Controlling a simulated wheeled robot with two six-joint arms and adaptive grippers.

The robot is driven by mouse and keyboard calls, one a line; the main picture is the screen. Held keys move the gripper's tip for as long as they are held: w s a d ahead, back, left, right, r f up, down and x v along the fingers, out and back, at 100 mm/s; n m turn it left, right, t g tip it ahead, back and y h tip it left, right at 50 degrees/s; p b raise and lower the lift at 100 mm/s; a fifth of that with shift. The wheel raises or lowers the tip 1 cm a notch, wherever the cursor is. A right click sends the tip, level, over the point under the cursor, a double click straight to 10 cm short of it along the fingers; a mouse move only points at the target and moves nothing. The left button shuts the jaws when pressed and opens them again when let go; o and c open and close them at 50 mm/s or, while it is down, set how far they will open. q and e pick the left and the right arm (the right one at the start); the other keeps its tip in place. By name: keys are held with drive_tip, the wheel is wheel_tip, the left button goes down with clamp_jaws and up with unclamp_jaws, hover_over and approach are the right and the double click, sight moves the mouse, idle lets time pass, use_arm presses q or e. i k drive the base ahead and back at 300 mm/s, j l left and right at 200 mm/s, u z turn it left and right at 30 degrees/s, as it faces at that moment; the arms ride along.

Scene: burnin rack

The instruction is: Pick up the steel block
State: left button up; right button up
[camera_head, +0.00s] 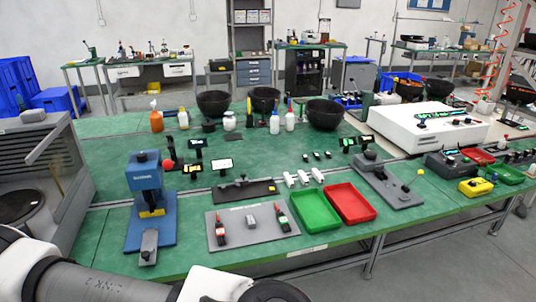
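A small grey block (251,222), which looks like the steel block, lies on a flat grey plate (238,239) near the front edge of the green bench. It sits between two red-and-black tools, the left one (220,232) and the right one (282,216). Nothing is touching the block from above. My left arm's links cross the bottom left corner, in front of the bench and short of the plate. Its gripper fingers do not show. My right gripper is out of view.
A green tray (314,224) and a red tray (350,216) stand right of the plate. A blue press (146,190) stands to its left. A black fixture plate (228,194) lies behind it. A grey machine (40,165) fills the bench's left end.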

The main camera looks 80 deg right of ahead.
sight(251, 223)
drive_tip(key=z, duration=2.55)
drive_tip(key=l+u, duration=0.15)
drive_tip(key=l, duration=0.8)
drive_tip(key=k+l+u, duration=0.1)
drive_tip(key=l, duration=0.85)
